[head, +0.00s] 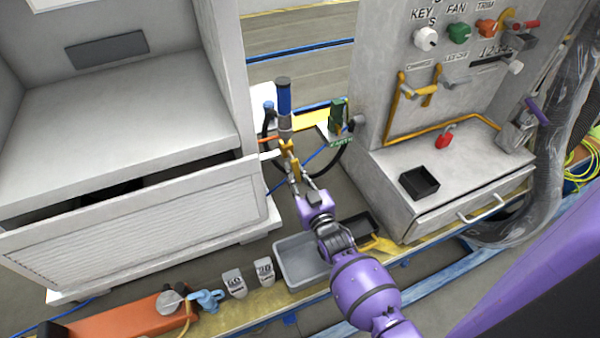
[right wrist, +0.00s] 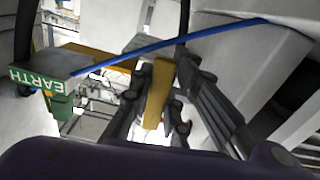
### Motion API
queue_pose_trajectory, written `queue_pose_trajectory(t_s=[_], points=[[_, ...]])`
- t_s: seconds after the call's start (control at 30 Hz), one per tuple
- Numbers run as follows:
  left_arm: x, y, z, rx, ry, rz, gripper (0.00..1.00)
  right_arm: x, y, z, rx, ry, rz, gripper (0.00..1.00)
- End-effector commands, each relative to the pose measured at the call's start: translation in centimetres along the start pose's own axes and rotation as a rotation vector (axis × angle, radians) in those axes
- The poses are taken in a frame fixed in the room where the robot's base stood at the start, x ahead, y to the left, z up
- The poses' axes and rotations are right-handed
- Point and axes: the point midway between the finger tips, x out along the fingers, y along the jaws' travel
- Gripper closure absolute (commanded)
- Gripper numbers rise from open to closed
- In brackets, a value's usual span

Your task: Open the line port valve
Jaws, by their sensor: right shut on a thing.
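The line port shows in the head view as an upright fitting with a blue upper part (head: 284,97) and a grey lower part, between the two cabinets. A yellow valve lever (head: 289,152) is at its lower end. My right gripper (head: 293,170) reaches up to it and is shut on the lever. In the right wrist view the yellow lever (right wrist: 157,95) stands between the dark fingers of my right gripper (right wrist: 160,105). The lever's pivot is hidden in that view. My left gripper is not in view.
A green block (head: 337,115) with an EARTH label (right wrist: 38,80) stands right of the port. A white cabinet (head: 130,210) is left, and a grey panel cabinet (head: 440,195) with knobs is right. A grey bin (head: 300,262) lies below my right arm.

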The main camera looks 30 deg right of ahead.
Motion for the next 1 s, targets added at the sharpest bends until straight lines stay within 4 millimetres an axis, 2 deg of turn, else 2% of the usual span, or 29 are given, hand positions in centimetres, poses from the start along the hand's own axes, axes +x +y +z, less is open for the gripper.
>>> queue_pose_trajectory(t_s=[0.3,0.77,0.8,0.93,1.0], points=[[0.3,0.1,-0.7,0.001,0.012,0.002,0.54,0.0,-0.5,0.0,0.094,-0.001,0.0,1.0],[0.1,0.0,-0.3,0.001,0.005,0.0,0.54,0.0,-0.7,0.0,0.113,-0.001,0.0,1.0],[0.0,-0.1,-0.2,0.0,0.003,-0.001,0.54,0.0,-0.7,0.0,0.113,-0.001,0.0,0.81],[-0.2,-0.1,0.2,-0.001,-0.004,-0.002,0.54,0.0,-0.6,0.0,0.109,0.0,0.0,0.64],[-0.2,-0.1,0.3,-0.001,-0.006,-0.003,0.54,0.0,-0.6,0.0,0.108,0.0,0.0,0.64]])
